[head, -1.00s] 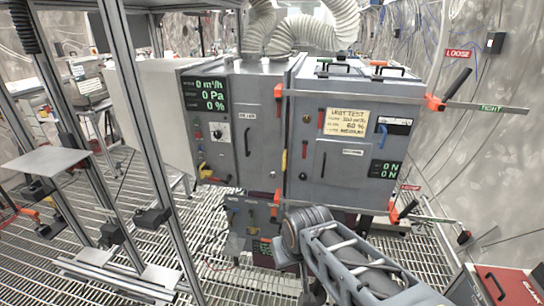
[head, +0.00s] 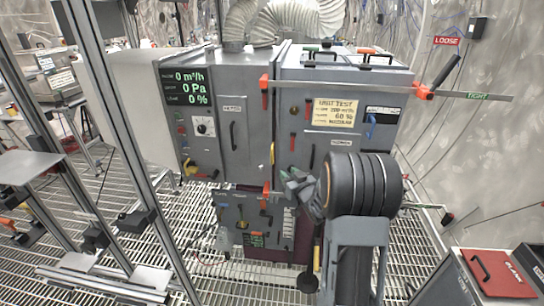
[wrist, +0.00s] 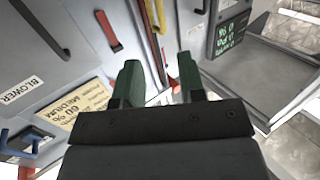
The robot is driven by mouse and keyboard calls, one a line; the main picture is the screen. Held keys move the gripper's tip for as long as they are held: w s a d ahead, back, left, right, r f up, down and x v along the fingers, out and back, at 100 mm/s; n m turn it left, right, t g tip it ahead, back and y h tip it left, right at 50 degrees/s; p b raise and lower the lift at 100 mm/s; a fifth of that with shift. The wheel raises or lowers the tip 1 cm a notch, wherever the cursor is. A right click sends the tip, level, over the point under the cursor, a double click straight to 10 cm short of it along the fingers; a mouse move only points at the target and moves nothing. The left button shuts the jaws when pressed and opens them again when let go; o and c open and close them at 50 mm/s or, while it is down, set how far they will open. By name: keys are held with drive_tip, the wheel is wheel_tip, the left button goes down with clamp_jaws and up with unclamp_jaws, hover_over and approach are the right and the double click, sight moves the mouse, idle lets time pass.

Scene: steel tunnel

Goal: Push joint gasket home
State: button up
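The joint is the vertical seam between the grey left cabinet (head: 236,100) and the grey right cabinet (head: 300,90). A small yellow piece (head: 272,154) shows at this seam and may be part of the gasket. In the wrist view a yellow strip (wrist: 151,16) runs near the seam; I cannot tell if it stands proud. My gripper (head: 290,178) is in front of the lower part of the right cabinet, close to the seam. In the wrist view my gripper (wrist: 161,82) has its two green fingers apart, with nothing clearly held between them.
An orange-ended clamp bar (head: 400,88) crosses the cabinets' upper front and sticks out right. A lower unit (head: 240,215) stands beneath. Metal frame posts (head: 112,120) rise at left. A red-topped case (head: 497,272) is at lower right. Grating floor lies open in front.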

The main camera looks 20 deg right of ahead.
sight(272, 161)
drive_tip(key=w+p, duration=0.1)
drive_tip(key=w, duration=0.3)
drive_tip(key=w+p, duration=0.1)
drive_tip(key=w, duration=0.4)
drive_tip(key=w+a+p, duration=0.1)
drive_tip(key=w, duration=0.3)
drive_tip(key=shift+w, duration=0.3)
clamp_jaws()
